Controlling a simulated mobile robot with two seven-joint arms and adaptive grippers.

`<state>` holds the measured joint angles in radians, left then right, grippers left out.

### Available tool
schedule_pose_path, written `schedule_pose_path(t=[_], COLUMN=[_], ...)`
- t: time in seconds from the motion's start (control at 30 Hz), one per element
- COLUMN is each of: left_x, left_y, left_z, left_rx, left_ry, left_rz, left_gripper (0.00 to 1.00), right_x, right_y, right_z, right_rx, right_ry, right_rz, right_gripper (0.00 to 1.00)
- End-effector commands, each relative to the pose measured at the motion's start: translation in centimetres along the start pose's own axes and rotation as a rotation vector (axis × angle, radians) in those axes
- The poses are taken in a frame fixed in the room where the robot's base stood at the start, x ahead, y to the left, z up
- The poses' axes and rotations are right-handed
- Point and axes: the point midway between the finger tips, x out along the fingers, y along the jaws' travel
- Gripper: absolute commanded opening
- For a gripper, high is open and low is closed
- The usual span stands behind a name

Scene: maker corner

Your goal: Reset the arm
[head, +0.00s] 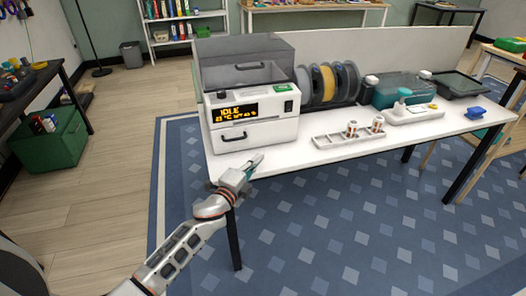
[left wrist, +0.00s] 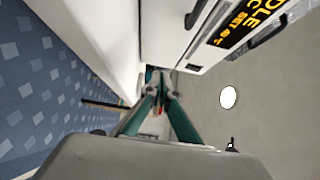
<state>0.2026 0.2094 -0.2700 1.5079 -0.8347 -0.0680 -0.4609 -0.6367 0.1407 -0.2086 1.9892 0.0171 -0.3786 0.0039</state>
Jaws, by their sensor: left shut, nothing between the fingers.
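My left gripper (head: 254,163) is at the front left corner of the white table (head: 290,164), close in front of the white machine (head: 252,130). Its fingers are shut and empty. In the left wrist view the shut fingertips (left wrist: 158,88) point along the front of the machine. The machine's display (head: 238,112) glows orange with the word "IDLE". Its smoky grey lid (head: 243,62) appears raised. My right gripper does not show in either view.
A rack tray (head: 335,139) with small copper-and-white pieces, filament spools (head: 328,82), a teal-lidded container (head: 395,90) and a blue item (head: 475,113) stand on the table to the right. A green box (head: 52,140) sits at left. Blue carpet (head: 330,225) in front is clear.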

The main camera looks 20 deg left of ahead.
Motion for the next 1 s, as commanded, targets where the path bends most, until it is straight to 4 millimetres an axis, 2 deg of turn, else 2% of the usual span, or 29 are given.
schedule_pose_path(t=[0.1, 0.33, 0.47, 0.57, 0.67, 0.8, 1.0], left_x=[-1.2, -1.9, -3.5, -6.8, -11.5, -18.8, -28.8], left_y=[0.0, 0.1, 1.8, 4.7, 8.3, 12.8, 16.9], left_z=[0.1, 0.0, -0.4, -1.3, -2.5, -4.5, -7.6], left_rx=[0.001, -0.002, -0.075, -0.225, -0.434, -0.741, -1.125], left_ry=[-0.001, -0.001, -0.009, -0.03, -0.071, -0.152, -0.293], left_rz=[0.001, 0.002, 0.032, 0.09, 0.172, 0.291, 0.443], left_gripper=[0.0, 0.0, 0.0, 0.0, 0.0, 0.0, 0.0], right_x=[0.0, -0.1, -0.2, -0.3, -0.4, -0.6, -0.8], right_y=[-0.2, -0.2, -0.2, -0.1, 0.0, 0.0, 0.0], right_z=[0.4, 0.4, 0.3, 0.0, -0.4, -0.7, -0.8], right_rx=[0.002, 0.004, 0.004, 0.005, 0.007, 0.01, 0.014], right_ry=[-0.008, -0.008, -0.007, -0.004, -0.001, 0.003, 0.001], right_rz=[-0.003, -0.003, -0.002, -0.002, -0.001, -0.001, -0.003], right_gripper=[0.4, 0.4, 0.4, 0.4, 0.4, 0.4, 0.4])
